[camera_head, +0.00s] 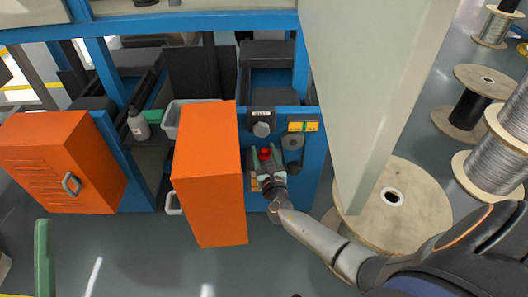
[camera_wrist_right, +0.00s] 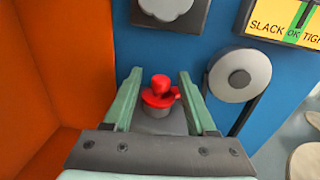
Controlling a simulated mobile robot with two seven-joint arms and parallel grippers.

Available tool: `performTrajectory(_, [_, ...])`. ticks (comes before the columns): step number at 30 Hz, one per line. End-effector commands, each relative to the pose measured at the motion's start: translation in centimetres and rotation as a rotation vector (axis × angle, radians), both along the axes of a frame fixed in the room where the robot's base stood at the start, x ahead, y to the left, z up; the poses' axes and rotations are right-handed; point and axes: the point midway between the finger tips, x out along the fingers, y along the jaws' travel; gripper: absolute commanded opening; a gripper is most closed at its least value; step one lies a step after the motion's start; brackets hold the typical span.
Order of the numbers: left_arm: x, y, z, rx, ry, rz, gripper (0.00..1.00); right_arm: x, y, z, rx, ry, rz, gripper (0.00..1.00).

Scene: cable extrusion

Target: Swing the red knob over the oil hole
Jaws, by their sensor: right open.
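The red knob (camera_head: 265,154) sits on the blue machine panel, just ahead of my right gripper. In the right wrist view the red knob (camera_wrist_right: 158,90) stands on a short grey cylinder, between the two green fingers. My right gripper (camera_head: 264,160) is open around it, and it also shows in the right wrist view (camera_wrist_right: 158,90); I cannot tell whether a finger touches the knob. The oil hole cannot be made out. My left gripper is not in view.
An orange door (camera_head: 208,175) stands open close left of my right gripper. A grey dial (camera_head: 262,129), a black-and-grey pulley (camera_wrist_right: 237,75) and a slack/tight label (camera_head: 303,127) are on the panel. Wooden spools (camera_head: 400,215) stand at right. A bottle (camera_head: 138,124) is at left.

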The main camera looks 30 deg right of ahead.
Motion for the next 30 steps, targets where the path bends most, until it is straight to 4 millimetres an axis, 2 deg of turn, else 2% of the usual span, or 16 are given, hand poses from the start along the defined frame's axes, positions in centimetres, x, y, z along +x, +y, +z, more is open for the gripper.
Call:
performTrajectory(8, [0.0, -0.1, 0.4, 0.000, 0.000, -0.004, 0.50, -0.7, 0.3, 0.1, -0.001, 0.001, 0.002, 0.57])
performTrajectory(11, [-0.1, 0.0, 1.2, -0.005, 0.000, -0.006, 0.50, -2.1, 0.8, 0.2, 0.000, 0.002, 0.002, 0.57])
performTrajectory(21, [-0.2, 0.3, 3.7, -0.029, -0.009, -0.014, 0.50, -8.9, 3.4, 0.2, 0.000, 0.002, 0.002, 0.57])
performTrajectory(25, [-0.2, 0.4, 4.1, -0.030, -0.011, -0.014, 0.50, -10.6, 4.1, 0.1, 0.000, 0.002, 0.001, 0.57])
performTrajectory(30, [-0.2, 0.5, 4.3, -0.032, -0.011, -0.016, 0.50, -11.6, 4.5, 0.1, -0.001, 0.000, 0.001, 0.57])
